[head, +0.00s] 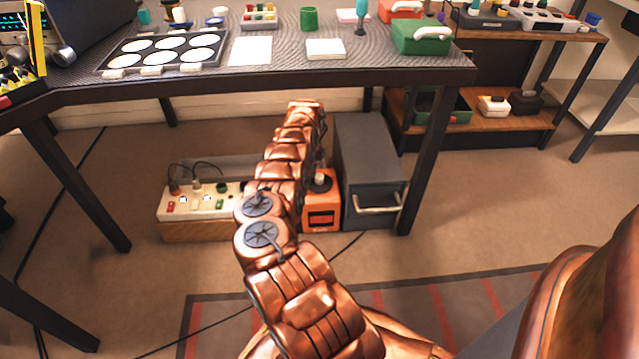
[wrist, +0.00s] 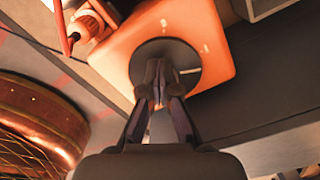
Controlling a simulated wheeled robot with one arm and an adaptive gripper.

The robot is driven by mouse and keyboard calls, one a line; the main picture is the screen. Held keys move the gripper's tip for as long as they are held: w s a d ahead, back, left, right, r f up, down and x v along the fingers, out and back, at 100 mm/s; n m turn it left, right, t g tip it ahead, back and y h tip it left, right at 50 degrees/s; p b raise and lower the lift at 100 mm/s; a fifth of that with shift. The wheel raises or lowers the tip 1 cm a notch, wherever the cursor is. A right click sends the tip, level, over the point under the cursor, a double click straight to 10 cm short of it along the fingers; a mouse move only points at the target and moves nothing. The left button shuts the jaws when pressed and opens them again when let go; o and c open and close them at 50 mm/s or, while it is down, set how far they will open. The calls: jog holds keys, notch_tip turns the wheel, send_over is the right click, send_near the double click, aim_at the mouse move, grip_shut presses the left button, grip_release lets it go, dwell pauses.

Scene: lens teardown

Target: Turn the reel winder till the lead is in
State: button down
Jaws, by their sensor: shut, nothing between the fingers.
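The reel winder is an orange box (head: 322,212) on the floor under the desk, partly hidden by my arm in the head view. In the wrist view its orange face (wrist: 215,45) fills the upper middle, with a round dark disc (wrist: 180,52) on it. My gripper (wrist: 160,78) is shut and empty, its fingertips in front of the disc; I cannot tell whether they touch it. In the head view my gripper is hidden behind my arm. A thin dark lead (head: 349,247) lies on the carpet in front of the box and passes behind my arm.
A white power strip (head: 208,197) with plugs stands on a wooden block left of the winder. A grey drawer cabinet (head: 370,160) stands close on its right. The desk (head: 270,76) is above, its legs (head: 428,150) on both sides.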

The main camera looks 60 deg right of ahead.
jog(key=shift+w+d+f+b, duration=0.1)
jog(key=shift+d+b, duration=0.95)
dwell(0.4)
jog(key=shift+d, duration=0.1)
jog(key=shift+w+b, duration=0.3)
jog(key=shift+b, duration=0.15)
notch_tip(320, 180, up, 6)
jog(key=p, duration=0.2)
